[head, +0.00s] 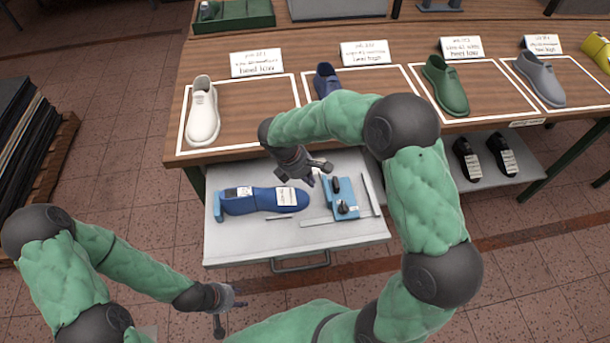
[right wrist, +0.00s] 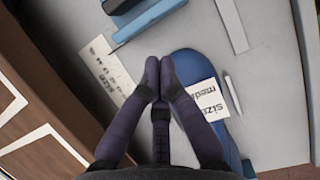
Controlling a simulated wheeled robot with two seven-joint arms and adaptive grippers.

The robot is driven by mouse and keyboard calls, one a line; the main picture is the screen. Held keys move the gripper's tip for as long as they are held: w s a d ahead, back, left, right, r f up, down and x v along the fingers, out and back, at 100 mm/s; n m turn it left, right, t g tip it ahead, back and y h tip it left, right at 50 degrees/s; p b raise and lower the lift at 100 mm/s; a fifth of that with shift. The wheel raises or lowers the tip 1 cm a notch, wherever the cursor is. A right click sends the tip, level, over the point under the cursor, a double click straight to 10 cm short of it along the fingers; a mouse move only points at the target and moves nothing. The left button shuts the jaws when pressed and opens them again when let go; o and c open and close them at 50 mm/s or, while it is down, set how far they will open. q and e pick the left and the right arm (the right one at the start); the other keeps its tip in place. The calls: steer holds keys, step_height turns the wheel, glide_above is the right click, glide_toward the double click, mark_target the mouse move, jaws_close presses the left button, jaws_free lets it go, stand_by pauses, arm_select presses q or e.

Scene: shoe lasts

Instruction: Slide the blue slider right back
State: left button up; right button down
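A blue block with dark knobs (head: 342,199) lies on the right half of the pulled-out grey drawer and looks like the slider. Its edge shows at the top of the right wrist view (right wrist: 150,18). A blue shoe last (head: 270,199) lies to its left, with a smaller light blue piece (head: 219,207) at the last's left end. My right gripper (head: 312,174) is above the drawer, between last and block. In the right wrist view its fingertips (right wrist: 159,68) are together, with nothing visible between them. My left gripper (head: 236,294) is in front of the drawer; its fingers are unclear.
The drawer (head: 235,248) also holds a pen (head: 280,217) and a grey bar (head: 318,222). A white printed strip (right wrist: 107,72) lies beside my right fingers. The wooden table (head: 285,30) behind carries several shoes and signs. The drawer's front strip is clear.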

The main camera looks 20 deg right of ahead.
mark_target(325, 188)
steer(key=b+x, duration=0.1)
steer(key=x, duration=0.2)
steer(key=shift+f, duration=0.3)
steer(key=d, duration=0.2)
steer(key=shift+s+d+r+b, duration=0.25)
steer(key=shift+d+b, duration=0.05)
steer(key=shift+b, duration=0.1)
steer(key=shift+s+d+r, duration=0.1)
steer(key=shift+s+d, duration=0.05)
steer(key=shift+d, duration=0.45)
steer(key=d, duration=0.2)
steer(key=s+d+p, duration=0.1)
steer(key=d, duration=0.1)
steer(key=shift+s+d, duration=0.1)
steer(key=shift+d, duration=0.15)
